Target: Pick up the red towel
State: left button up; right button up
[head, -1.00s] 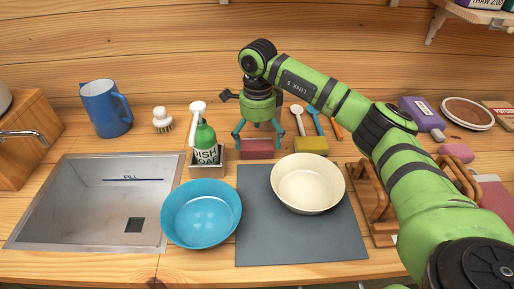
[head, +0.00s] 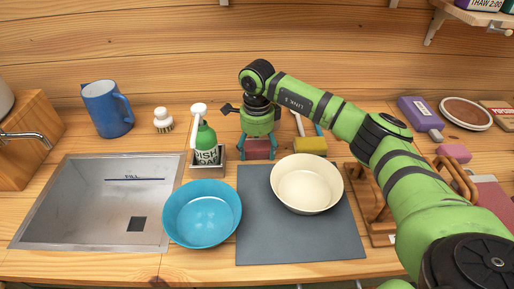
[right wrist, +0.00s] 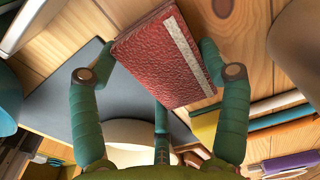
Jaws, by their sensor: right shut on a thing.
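The red towel (head: 259,149) is a small folded block on the wooden counter near the back, behind the grey mat. In the right wrist view the towel (right wrist: 160,62) has a rough red surface and a pale stripe near one edge. My right gripper (head: 258,151) comes down over it from above, with one green finger on each side. In the right wrist view its fingers (right wrist: 165,62) are shut on the towel's two sides. The towel appears to be still on the counter. My left gripper is in neither view.
A yellow sponge (head: 310,145) lies just right of the towel, and a soap bottle (head: 206,145) in a holder stands left. A cream bowl (head: 307,190) on the grey mat (head: 290,240) and a blue bowl (head: 202,214) stand in front. A wooden rack (head: 377,215) is at right.

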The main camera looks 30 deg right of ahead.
aim_at(257, 147)
jog(key=shift+r+b, duration=0.3)
jog(key=shift+r, duration=0.15)
notch_tip(257, 147, up, 3)
jog(key=shift+f+b, duration=0.2)
jog(key=shift+b, duration=0.3)
jog(key=s+r, duration=0.2)
jog(key=s, duration=0.1)
jog(key=s+r+b, duration=0.1)
jog(key=s+r, duration=0.1)
jog(key=s, duration=0.2)
jog(key=s+r+b, duration=0.1)
jog(key=s+r, duration=0.2)
jog(key=shift+s+d, duration=0.2)
jog(key=shift+s, duration=0.15)
jog(key=shift+s+r, duration=0.2)
jog(key=shift+s, duration=0.35)
